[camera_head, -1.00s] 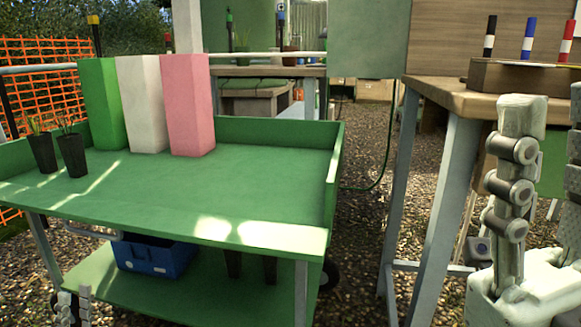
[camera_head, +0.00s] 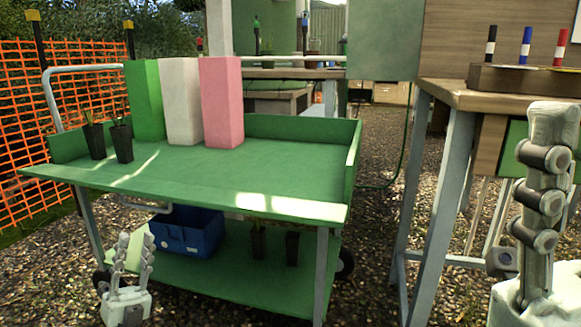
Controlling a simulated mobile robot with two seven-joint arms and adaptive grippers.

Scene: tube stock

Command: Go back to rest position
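My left gripper (camera_head: 135,242) is low at the left, beside the front left leg of the green cart and in front of its lower shelf. Its two fingers point up with a gap between them, and nothing is held. My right gripper shows at the lower right edge as one large pale finger (camera_head: 545,190), close to the camera and pointing up. Its other finger is cut off by the frame now. It stood well apart in the earlier view, and I see nothing held.
The green cart (camera_head: 250,178) carries green (camera_head: 145,100), white (camera_head: 180,100) and pink (camera_head: 221,105) blocks and two dark plant pots. A blue crate (camera_head: 187,232) is on its lower shelf. A wooden table (camera_head: 445,93) stands at right. Gravel lies between them.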

